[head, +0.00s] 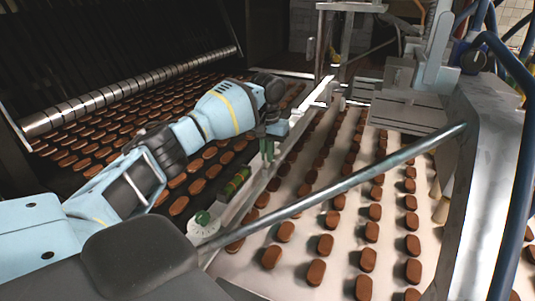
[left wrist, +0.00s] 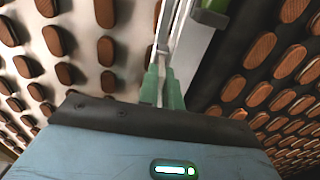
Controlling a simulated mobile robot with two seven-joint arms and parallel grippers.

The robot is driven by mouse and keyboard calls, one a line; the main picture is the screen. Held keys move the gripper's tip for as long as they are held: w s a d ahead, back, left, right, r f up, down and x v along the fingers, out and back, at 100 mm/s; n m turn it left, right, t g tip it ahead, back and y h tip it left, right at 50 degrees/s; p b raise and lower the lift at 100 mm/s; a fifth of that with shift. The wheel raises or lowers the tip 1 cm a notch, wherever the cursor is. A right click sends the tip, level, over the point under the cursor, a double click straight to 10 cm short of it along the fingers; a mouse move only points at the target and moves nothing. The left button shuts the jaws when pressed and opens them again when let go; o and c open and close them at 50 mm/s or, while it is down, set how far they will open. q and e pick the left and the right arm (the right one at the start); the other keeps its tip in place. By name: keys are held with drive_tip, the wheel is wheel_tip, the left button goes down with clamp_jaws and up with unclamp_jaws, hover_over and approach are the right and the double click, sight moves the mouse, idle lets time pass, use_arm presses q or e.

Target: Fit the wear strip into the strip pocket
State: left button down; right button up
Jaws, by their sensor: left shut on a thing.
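My left gripper (head: 267,152) is at the middle of the head view, pointing down at the pale rail between the two conveyor belts. Its green fingers are close together, and in the left wrist view (left wrist: 162,78) they are shut on a thin pale piece (left wrist: 161,92), which I take to be the wear strip. The fingers hide most of it, and I cannot tell whether it touches the rail (head: 290,153). I cannot make out the strip pocket for sure. My right gripper is not in view.
A green block with lighter bands (head: 236,184) sits along the rail, nearer than the gripper; a round knob (head: 203,219) is at its near end. Rows of brown biscuits (head: 325,244) lie on both belts. A metal bar (head: 345,187) crosses in front on the right.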

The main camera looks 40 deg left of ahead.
use_arm(q)
drive_tip(key=shift+f, duration=0.15)
drive_tip(key=shift+f, duration=0.15)
drive_tip(key=c, duration=1.6)
unclamp_jaws()
wheel_tip(320, 180, up, 12)
drive_tip(key=shift+r, duration=0.15)
drive_tip(key=shift+s, duration=0.1)
